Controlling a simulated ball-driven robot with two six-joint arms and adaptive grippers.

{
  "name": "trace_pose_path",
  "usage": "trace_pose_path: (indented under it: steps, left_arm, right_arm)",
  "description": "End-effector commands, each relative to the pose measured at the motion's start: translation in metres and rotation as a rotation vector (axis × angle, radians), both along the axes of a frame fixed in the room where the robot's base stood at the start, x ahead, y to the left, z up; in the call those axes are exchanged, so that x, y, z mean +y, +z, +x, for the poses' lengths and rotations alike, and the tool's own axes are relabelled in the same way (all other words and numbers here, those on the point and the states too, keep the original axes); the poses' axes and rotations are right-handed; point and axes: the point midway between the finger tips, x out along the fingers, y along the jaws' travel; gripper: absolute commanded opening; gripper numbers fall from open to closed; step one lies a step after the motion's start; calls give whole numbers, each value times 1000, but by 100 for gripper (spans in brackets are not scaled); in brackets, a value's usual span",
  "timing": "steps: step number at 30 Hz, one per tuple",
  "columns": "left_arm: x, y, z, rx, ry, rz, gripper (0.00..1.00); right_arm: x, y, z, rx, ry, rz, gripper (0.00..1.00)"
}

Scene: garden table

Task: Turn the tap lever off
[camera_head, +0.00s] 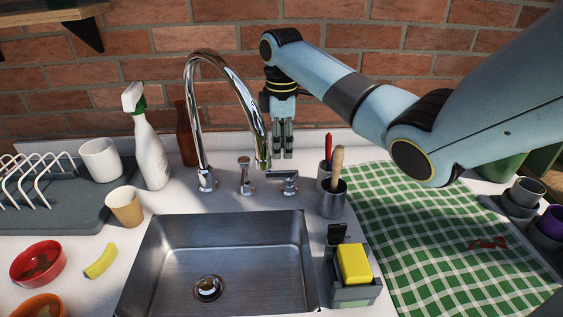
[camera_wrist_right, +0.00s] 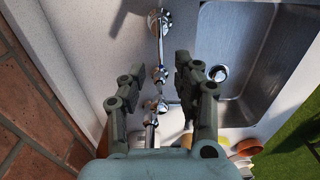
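The chrome tap lever (camera_head: 284,176) stands behind the sink, right of the arched chrome spout (camera_head: 190,95). Its handle lies roughly level. In the right wrist view the lever fitting (camera_wrist_right: 161,18) is at the top, beyond the fingertips. My right gripper (camera_head: 283,153) points down just above and behind the lever, apart from it as far as I can tell. The wrist view shows its two fingers (camera_wrist_right: 158,75) spread with nothing gripped. A smaller chrome fitting (camera_head: 245,176) stands between spout and lever. My left gripper is not in view.
The steel sink (camera_head: 270,232) is in front. A utensil cup (camera_head: 331,200) and a caddy with a yellow sponge (camera_head: 354,264) stand right of the lever. A white spray bottle (camera_head: 149,150) stands left of the spout. The brick wall (camera_head: 350,45) is behind.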

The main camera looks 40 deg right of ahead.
Motion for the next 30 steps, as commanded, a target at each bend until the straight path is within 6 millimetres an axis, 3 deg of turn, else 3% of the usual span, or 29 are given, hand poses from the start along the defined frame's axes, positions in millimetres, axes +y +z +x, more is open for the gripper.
trace_pose_path:
  steps: [3,9,30]
  left_arm:
    - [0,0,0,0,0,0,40]
    - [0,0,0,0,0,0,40]
    - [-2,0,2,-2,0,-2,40]
  right_arm:
    - [-1,23,1,-3,-1,-1,32]
    - [0,43,0,-1,0,-1,32]
    - [0,44,0,0,-1,0,32]
